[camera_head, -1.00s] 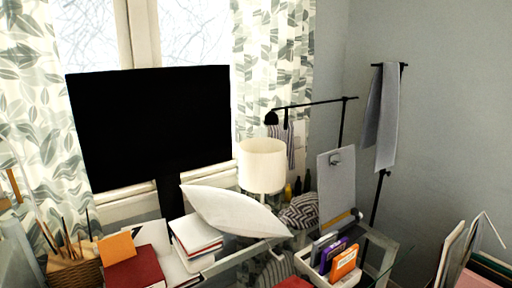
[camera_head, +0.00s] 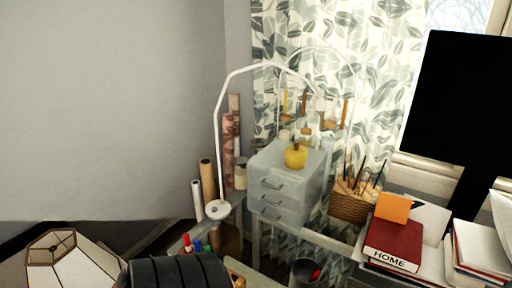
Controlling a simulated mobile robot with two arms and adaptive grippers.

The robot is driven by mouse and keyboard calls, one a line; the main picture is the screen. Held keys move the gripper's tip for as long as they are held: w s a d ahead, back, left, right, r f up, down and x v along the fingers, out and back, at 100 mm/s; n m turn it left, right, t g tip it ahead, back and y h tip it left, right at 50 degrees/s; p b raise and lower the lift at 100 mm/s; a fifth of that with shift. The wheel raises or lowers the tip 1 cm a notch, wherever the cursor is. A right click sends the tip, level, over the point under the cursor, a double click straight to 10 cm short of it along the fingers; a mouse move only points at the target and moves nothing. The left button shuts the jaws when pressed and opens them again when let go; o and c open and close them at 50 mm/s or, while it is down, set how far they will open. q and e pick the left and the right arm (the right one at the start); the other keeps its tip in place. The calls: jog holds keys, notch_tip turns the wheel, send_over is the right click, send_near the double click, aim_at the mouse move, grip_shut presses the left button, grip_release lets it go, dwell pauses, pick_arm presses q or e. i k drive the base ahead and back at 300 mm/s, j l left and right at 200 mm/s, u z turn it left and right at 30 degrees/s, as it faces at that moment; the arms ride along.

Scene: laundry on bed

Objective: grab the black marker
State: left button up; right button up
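I cannot make out a black marker in the head view. Several pens or markers with red, blue and green tops (camera_head: 197,246) stand at the lower middle-left, partly hidden behind a dark ribbed object (camera_head: 178,272). A dark cup (camera_head: 303,279) at the bottom edge holds something red. Neither of my grippers is in view.
A grey drawer unit (camera_head: 283,184) with a yellow pot on top stands in the corner beside a white arched lamp (camera_head: 218,140). A wicker basket (camera_head: 349,208), a red HOME book (camera_head: 394,243) and a black monitor (camera_head: 455,110) are to the right. A faceted lampshade (camera_head: 58,262) is lower left.

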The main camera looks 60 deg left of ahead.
aim_at(219, 254)
jog(key=u, duration=2.35)
